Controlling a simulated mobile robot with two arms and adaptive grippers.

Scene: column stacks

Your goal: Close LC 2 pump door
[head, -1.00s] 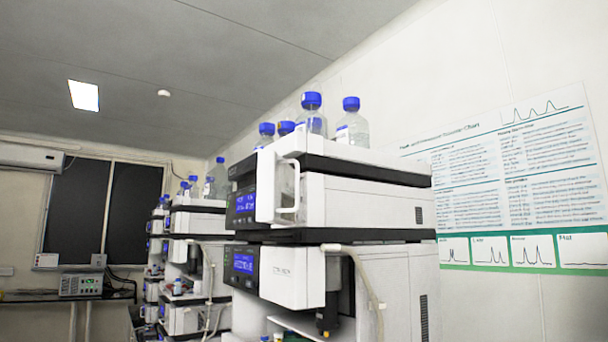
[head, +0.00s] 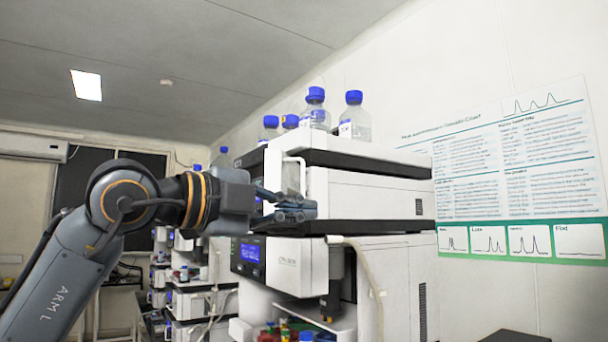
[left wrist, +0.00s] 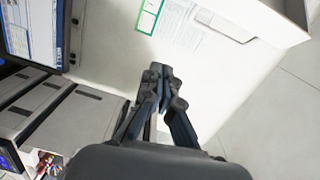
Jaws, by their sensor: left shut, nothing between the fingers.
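The nearest instrument stack has an upper white module (head: 365,197) with a white door panel (head: 273,168) standing out from its front, swung open. A white bar handle (head: 303,165) shows on the door. I cannot read a label marking this as LC 2. My left gripper (head: 312,210) is shut and empty, in front of the door's lower part and handle, which it hides. I cannot tell whether it touches the door. Its closed fingers also show in the left wrist view (left wrist: 158,75). My right gripper is not in view.
Bottles with blue caps (head: 354,120) stand on top of the stack. A lower module with a blue display (head: 249,253) has an open bay with coloured caps below. More stacks (head: 190,270) stand behind at the left. In the left wrist view, a monitor (left wrist: 35,25) is at upper left.

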